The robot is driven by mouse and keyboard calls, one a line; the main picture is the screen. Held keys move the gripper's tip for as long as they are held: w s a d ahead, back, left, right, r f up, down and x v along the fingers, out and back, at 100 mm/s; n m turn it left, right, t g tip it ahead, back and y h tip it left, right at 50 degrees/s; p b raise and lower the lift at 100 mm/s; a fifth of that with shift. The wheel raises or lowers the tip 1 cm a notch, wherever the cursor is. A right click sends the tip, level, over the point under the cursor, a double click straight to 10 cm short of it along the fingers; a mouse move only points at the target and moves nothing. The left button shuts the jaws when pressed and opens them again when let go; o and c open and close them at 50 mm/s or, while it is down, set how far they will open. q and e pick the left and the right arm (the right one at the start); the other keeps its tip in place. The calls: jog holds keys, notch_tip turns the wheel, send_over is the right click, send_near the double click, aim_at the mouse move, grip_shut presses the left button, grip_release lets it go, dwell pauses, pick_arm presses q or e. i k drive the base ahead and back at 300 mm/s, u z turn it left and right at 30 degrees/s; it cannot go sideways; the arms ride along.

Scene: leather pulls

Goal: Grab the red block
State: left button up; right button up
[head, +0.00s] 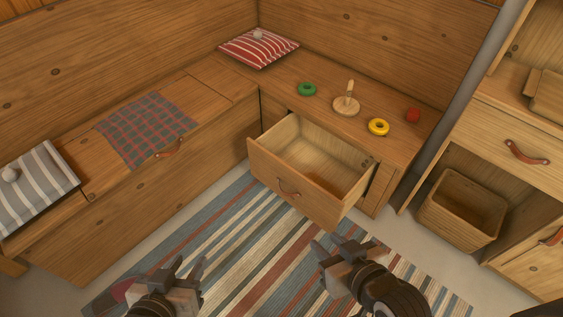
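The red block (413,115) is small and rests on the wooden bench top near its right edge, to the right of the yellow ring. Its exact shape is too small to tell. My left gripper (188,267) is low in the view above the striped rug, with its fingers apart and nothing between them. My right gripper (331,247) is also above the rug, in front of the open drawer, with its fingers apart and empty. Both grippers are well short of the red block and apart from it.
A yellow ring (378,127), a wooden peg stand (347,104) and a green ring (307,89) stand on the same bench top. An open, empty-looking drawer (292,189) juts out below them. A wooden bin (462,209) sits in the right cabinet. Cushions lie farther left.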

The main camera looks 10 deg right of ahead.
aim_at(413, 114)
jog(key=z, duration=2.85)
jog(key=i, duration=2.15)
jog(key=u, duration=3.6)
jog(key=i, duration=1)
jog(key=u, duration=0.15)
